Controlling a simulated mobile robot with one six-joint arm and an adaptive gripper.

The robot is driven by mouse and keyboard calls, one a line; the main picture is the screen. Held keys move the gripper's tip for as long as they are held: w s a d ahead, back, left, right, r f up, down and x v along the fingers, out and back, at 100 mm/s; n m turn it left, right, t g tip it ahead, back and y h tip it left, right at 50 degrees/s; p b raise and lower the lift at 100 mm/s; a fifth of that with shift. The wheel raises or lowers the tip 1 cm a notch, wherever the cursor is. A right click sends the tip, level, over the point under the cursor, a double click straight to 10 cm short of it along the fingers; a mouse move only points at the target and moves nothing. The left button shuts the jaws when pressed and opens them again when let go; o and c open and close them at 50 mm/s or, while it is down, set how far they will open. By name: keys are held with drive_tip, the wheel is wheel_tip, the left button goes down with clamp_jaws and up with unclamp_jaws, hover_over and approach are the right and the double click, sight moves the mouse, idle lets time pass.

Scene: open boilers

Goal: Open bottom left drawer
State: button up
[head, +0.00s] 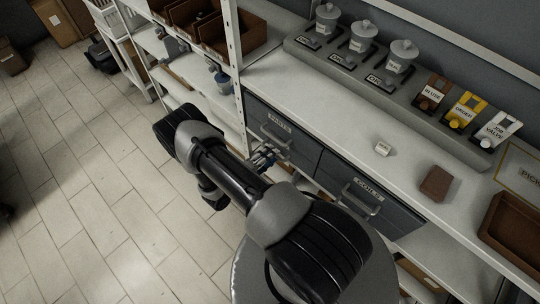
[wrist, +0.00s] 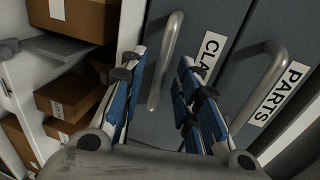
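The left drawer labelled PARTS (head: 300,150) is closed under the bench top in the head view. Its handle shows in the wrist view (wrist: 283,65). Beside it in the wrist view is the grey drawer front with a label beginning "CLA" (wrist: 208,50), the one below PARTS. Its bar handle (wrist: 166,62) appears between my two fingers in the picture. My gripper (wrist: 162,95) is open, with blue-padded fingers either side of that handle. I cannot tell whether they touch it. In the head view my gripper (head: 263,158) is in front of the left drawers, and my arm hides the lower front.
A second drawer column (head: 345,180) stands to the right. Shelves with cardboard boxes (wrist: 68,95) lie beside the drawers. The bench top (head: 330,110) holds canisters, coloured valve switches and a brown block (head: 436,183). The tiled floor (head: 85,190) at left is clear.

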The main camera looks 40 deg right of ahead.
drive_tip(key=shift+d, duration=0.25)
drive_tip(key=shift+c, duration=0.5)
clamp_jaws()
